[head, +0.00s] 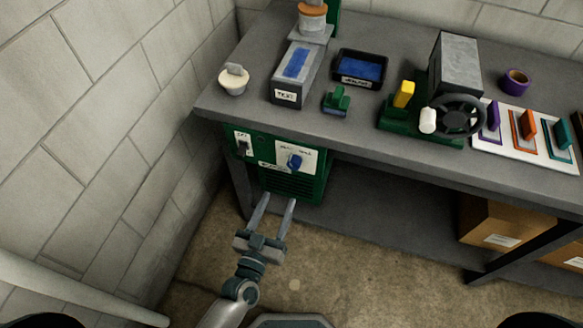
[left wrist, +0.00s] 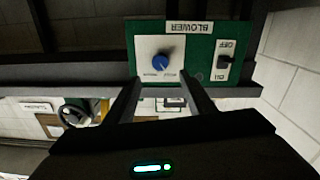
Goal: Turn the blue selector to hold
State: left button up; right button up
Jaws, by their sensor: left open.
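The blue selector (head: 295,162) is a knob on a white plate on the front of the green blower box (head: 312,185), under the bench. In the left wrist view, which is upside down, the blue selector (left wrist: 161,62) sits on the white plate with small lettering too blurred to read. Which mark it points to cannot be told. My left gripper (head: 278,200) is open and empty, its two fingers pointing toward the box, below and in front of the knob, apart from it. In the left wrist view its fingers (left wrist: 160,82) show below the knob. My right gripper is not in view.
A dark on/off switch (head: 242,148) sits left of the selector; it also shows in the left wrist view (left wrist: 226,61). The grey bench (head: 370,130) overhangs the box. A block wall (head: 165,130) stands close on the left. Cardboard boxes (head: 495,222) are under the bench at right.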

pick_arm(q)
send_near(293, 167)
jog(key=w, duration=0.2)
jog(key=x, duration=0.1)
jog(key=p+x, duration=0.1)
jog(key=x, duration=0.3)
jog(key=shift+d, duration=0.3)
jog(key=shift+x, duration=0.8)
jog(key=shift+w, duration=0.1)
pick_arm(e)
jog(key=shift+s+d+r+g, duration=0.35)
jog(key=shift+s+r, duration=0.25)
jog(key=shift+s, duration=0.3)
pick_arm(q)
jog(key=c, duration=1.1)
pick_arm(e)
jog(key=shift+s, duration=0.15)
